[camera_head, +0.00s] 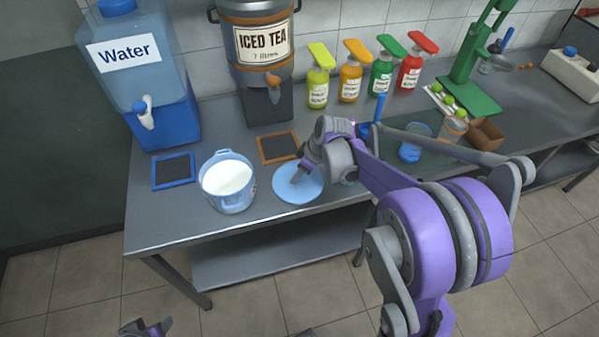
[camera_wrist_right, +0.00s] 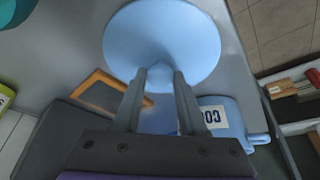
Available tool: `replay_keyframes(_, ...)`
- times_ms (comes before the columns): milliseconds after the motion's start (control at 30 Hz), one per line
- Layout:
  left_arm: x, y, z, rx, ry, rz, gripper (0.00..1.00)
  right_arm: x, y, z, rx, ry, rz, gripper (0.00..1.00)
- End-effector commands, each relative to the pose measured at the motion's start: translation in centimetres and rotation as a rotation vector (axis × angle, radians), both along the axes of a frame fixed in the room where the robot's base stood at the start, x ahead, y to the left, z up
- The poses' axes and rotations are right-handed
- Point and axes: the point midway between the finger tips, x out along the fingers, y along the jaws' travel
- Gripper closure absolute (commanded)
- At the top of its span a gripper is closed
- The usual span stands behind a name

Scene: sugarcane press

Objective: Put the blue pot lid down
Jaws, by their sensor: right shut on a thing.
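The blue pot lid (camera_head: 298,190) is a flat, light blue disc just right of the blue pot, at the front of the steel table. I cannot tell whether it touches the table. My right gripper (camera_head: 299,176) is over the lid and shut on its knob. In the right wrist view the lid (camera_wrist_right: 162,38) lies beyond the fingertips (camera_wrist_right: 162,75), with the knob between them. The blue pot (camera_head: 234,204) stands uncovered with white contents; its labelled side also shows in the right wrist view (camera_wrist_right: 238,112). My left gripper (camera_head: 146,328) shows only partly at the bottom edge.
Two framed dark pads, blue (camera_head: 174,171) and orange (camera_head: 279,147), lie behind the pot and lid. A water dispenser (camera_head: 150,90) and an iced tea dispenser (camera_head: 262,60) stand at the back. Several pump bottles, a green press (camera_head: 472,90) and cups stand farther right.

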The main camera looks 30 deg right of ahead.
Motion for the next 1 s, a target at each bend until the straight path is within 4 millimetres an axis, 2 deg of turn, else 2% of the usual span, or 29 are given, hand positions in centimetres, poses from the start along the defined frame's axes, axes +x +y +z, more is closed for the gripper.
replay_keyframes(133, -0.1, 0.0, -0.4, 0.0, 0.002, 0.0, 0.5, 0.0, 0.0, -0.4, 0.0, 0.0, 0.0, 1.0)
replay_keyframes(167, -0.1, 0.0, -0.3, 0.0, 0.001, 0.0, 0.5, 0.0, 0.0, -0.3, 0.0, 0.0, 0.0, 0.54)
replay_keyframes(300, 0.0, 0.0, -0.2, 0.0, 0.001, 0.0, 0.5, 0.0, 0.0, -0.3, 0.0, 0.0, 0.0, 0.29)
replay_keyframes(567, 0.0, 0.0, -0.2, 0.0, 0.001, 0.0, 0.5, 0.0, 0.0, -0.3, 0.0, 0.0, 0.0, 0.29)
replay_keyframes(700, 0.0, 0.0, 0.1, 0.0, 0.0, 0.0, 0.5, -0.1, -0.1, 0.5, 0.0, 0.0, -0.001, 0.29)
replay_keyframes(867, 0.1, 0.0, 0.4, 0.0, -0.001, 0.0, 0.5, -1.1, -0.7, 3.1, 0.0, -0.001, -0.003, 0.29)
replay_keyframes(1000, 0.1, 0.0, 0.7, 0.0, -0.003, 0.0, 0.5, -2.1, -1.3, 6.0, -0.001, 0.0, -0.004, 0.29)
